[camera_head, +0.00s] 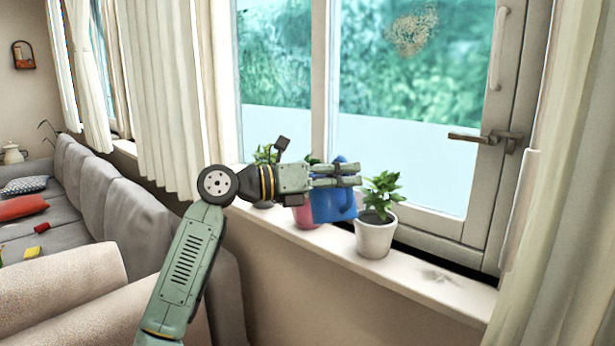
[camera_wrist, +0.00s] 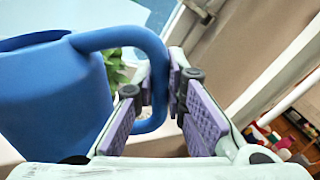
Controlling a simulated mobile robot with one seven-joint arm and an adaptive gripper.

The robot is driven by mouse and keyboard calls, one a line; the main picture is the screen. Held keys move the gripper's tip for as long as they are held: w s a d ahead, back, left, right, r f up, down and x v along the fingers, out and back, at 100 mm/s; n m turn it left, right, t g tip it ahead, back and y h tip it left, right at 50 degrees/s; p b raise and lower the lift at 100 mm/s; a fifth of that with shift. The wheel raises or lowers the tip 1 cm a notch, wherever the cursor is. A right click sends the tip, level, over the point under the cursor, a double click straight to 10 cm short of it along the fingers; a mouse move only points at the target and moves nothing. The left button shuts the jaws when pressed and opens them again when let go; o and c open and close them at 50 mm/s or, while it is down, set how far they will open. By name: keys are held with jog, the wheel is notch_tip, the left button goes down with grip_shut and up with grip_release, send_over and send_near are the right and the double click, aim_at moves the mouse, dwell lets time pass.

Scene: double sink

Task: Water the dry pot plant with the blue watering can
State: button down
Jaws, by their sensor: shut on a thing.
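The blue watering can (camera_head: 334,205) is at the windowsill in the head view, between a pink pot and a white pot. My gripper (camera_head: 352,174) is shut on its handle. In the wrist view the can (camera_wrist: 55,95) fills the left side, and its looped handle (camera_wrist: 155,65) passes between the purple finger pads of my gripper (camera_wrist: 168,90). The can's spout is not visible. A green plant in a white pot (camera_head: 376,237) stands just right of the can. The pink pot (camera_head: 306,217) is partly hidden behind my gripper and the can. I cannot tell which plant is dry.
Another green plant (camera_head: 265,155) stands farther left on the windowsill (camera_head: 420,278), partly behind my arm. The sill is clear right of the white pot. A window with a handle (camera_head: 470,138) is behind. A grey sofa (camera_head: 110,190) is at left.

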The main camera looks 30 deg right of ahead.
aim_at(342, 155)
jog(key=shift+r, duration=0.2)
dwell(0.3)
jog(key=shift+w+r+n, duration=0.3)
jog(key=shift+r+n, duration=0.1)
jog(key=shift+r, duration=0.5)
dwell(0.9)
jog(key=shift+w+d+r+n, duration=0.1)
jog(key=shift+w+r+n, duration=0.1)
jog(key=shift+r, duration=0.2)
jog(key=shift+w+r+n, duration=0.15)
jog(key=shift+r+n, duration=0.05)
jog(key=shift+r, duration=0.2)
jog(key=shift+w, duration=0.1)
dwell(1.0)
jog(key=shift+w+d+r+n, duration=0.1)
jog(key=shift+w+r+n, duration=0.1)
jog(key=shift+r, duration=0.2)
jog(key=shift+w+r+n, duration=0.15)
jog(key=shift+r+n, duration=0.05)
jog(key=shift+r, duration=0.2)
